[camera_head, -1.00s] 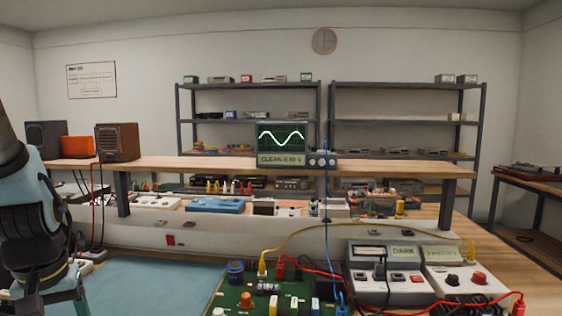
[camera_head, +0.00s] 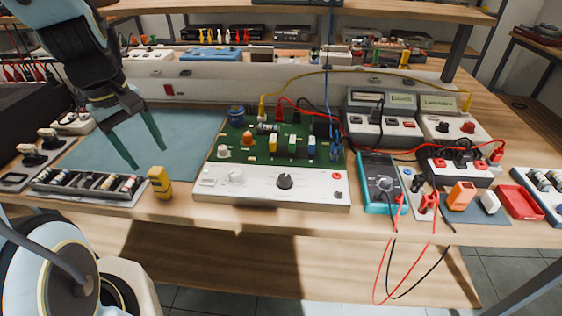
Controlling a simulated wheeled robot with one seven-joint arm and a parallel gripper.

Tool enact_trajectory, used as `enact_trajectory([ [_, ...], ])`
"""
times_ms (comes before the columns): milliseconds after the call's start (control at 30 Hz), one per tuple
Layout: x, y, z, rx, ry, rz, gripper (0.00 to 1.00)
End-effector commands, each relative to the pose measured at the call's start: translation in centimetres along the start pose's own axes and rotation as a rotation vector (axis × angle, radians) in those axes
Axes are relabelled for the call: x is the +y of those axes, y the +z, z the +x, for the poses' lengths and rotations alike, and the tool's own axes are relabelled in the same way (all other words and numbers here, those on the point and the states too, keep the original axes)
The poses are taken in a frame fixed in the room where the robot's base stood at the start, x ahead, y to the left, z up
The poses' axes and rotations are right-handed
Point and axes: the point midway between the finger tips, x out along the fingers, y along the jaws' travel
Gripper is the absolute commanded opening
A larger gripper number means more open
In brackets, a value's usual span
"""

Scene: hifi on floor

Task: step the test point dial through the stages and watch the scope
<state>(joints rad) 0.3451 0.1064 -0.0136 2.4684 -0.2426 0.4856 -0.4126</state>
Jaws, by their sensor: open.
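A white control panel (camera_head: 312,190) lies along the front of a green circuit board (camera_head: 262,150). It carries a black pointer knob (camera_head: 285,181) and a pale knob (camera_head: 235,177); I cannot read which is labelled as the test point dial. The scope shows only as a dark bottom edge (camera_head: 297,2) at the top of the picture, so its screen is out of view. My gripper (camera_head: 150,159) is open and empty, its two teal fingers pointing down over the blue mat (camera_head: 190,140), left of the panel and apart from both knobs.
A teal multimeter (camera_head: 380,182) with red and black leads sits right of the panel. Blue, yellow and red wires run above the board. The mat's middle is clear.

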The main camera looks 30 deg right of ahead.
Motion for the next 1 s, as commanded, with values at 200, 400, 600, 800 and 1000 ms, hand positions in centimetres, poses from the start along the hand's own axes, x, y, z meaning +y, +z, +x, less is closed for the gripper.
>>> enact_trajectory([
  [200, 11.2, 7.8, 1.6, -0.189, 0.037, -0.398, 0.68],
  [400, 16.3, 13.5, 2.2, -0.308, 0.005, -0.641, 0.68],
  [600, 17.5, 15.1, 2.9, -0.338, -0.011, -0.706, 0.68],
  [800, 17.6, 16.0, 5.9, -0.337, -0.014, -0.706, 0.68],
  [1000, 18.0, 17.1, 9.4, -0.337, -0.012, -0.705, 0.68],
])
